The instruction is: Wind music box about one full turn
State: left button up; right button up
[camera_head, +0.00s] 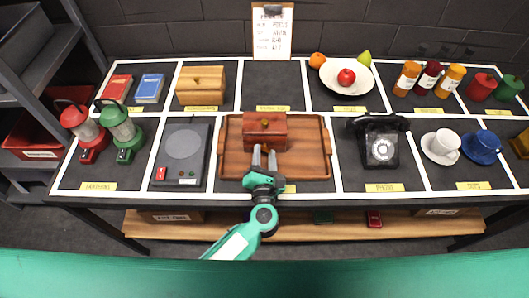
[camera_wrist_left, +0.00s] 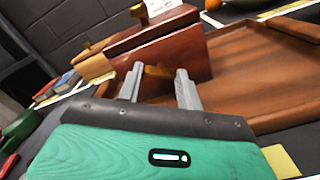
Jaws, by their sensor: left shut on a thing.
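The music box (camera_head: 264,128), a dark red-brown wooden box with a small brass knob on its lid, sits on a brown wooden tray (camera_head: 308,165) mid-table. It fills the upper middle of the left wrist view (camera_wrist_left: 165,50). My left gripper (camera_head: 264,152) is at the box's front face. Its two grey fingers stand on either side of a brass winding key (camera_wrist_left: 158,72) that sticks out of that face, and it is shut on the key. The fingers hide part of the key, so how far it is turned cannot be told. My right gripper is not in view.
A grey device with a round plate (camera_head: 184,145) stands left of the tray, and a black telephone (camera_head: 380,142) stands close on its right. Lanterns (camera_head: 122,130), a lighter wooden box (camera_head: 201,85), a fruit plate (camera_head: 347,78) and cups (camera_head: 440,147) occupy other marked cells.

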pick_arm(q)
jog(key=shift+m, duration=0.3)
jog(key=o, duration=1)
